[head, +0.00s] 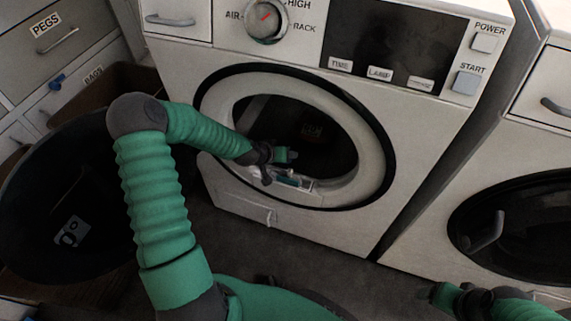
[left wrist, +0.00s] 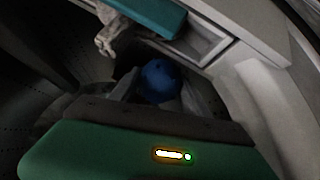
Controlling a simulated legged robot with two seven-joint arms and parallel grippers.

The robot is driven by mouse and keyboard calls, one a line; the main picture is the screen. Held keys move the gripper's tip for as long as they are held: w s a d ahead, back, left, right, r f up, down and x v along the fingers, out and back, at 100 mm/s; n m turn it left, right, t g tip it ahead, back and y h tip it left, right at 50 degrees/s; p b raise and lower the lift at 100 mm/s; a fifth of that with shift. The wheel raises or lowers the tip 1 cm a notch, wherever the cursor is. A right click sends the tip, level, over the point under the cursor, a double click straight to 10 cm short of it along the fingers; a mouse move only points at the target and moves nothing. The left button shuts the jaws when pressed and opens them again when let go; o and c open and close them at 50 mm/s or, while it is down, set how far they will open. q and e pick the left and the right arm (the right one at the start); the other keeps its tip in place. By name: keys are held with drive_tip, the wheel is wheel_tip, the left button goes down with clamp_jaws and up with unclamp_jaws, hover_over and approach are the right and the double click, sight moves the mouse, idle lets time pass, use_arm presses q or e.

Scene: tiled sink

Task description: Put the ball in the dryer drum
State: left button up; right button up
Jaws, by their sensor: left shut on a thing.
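The blue ball (left wrist: 161,80) shows in the left wrist view, between the grey fingers of my left gripper (left wrist: 163,92). My left gripper is shut on it. In the head view my left gripper (head: 281,156) is at the round opening of the dryer drum (head: 322,125), just above the lower rim; the ball cannot be made out there. The perforated drum wall (left wrist: 70,45) shows at the left of the wrist view. My right gripper (head: 436,293) is at the lower right, apart from the dryer, and its jaws are unclear.
The dryer's round door (head: 35,210) stands open at the left. A teal and grey fitting (head: 293,181) sits in the opening's lower rim, close to my left gripper. A second machine (head: 520,225) with its door closed stands at the right. Drawers (head: 50,45) are at the upper left.

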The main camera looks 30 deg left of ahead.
use_arm(q)
drive_tip(key=f+b, duration=0.2)
drive_tip(key=f, duration=0.1)
drive_tip(key=shift+w+f, duration=0.1)
drive_tip(key=shift+w, duration=0.25)
drive_tip(key=shift+w+r+g, duration=0.15)
drive_tip(key=shift+r+g, duration=0.1)
drive_tip(key=shift+g, duration=0.05)
drive_tip(key=shift+w+r+g, duration=0.1)
drive_tip(key=shift+g, duration=0.5)
drive_tip(key=shift+w+d+r+g, duration=0.1)
drive_tip(key=shift+w+g, duration=0.05)
drive_tip(key=shift+g, duration=0.45)
drive_tip(key=shift+f+b, duration=0.9)
drive_tip(key=shift+b, duration=0.1)
